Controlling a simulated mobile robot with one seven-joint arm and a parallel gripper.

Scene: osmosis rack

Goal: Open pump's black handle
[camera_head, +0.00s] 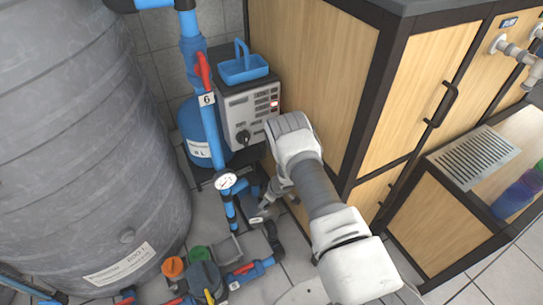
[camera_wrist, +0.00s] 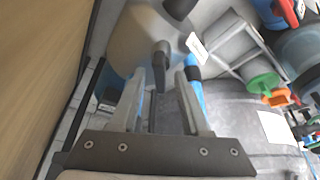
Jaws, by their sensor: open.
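My gripper (camera_wrist: 162,75) is open in the wrist view, with one finger on each side of a black handle (camera_wrist: 161,55). The handle lies in the gap between the fingertips; I cannot tell whether either finger touches it. In the head view my gripper (camera_head: 260,211) reaches down beside the wooden cabinet, among pipes near the floor. The pump's body and the handle are mostly hidden there by my arm and the pipework.
A wooden cabinet (camera_head: 310,75) stands close to the right of my arm. A large grey tank (camera_head: 80,130) fills the left. A blue pipe with a red handle (camera_head: 204,72) and a grey control box (camera_head: 250,115) stand behind. Pipes and valves crowd the floor.

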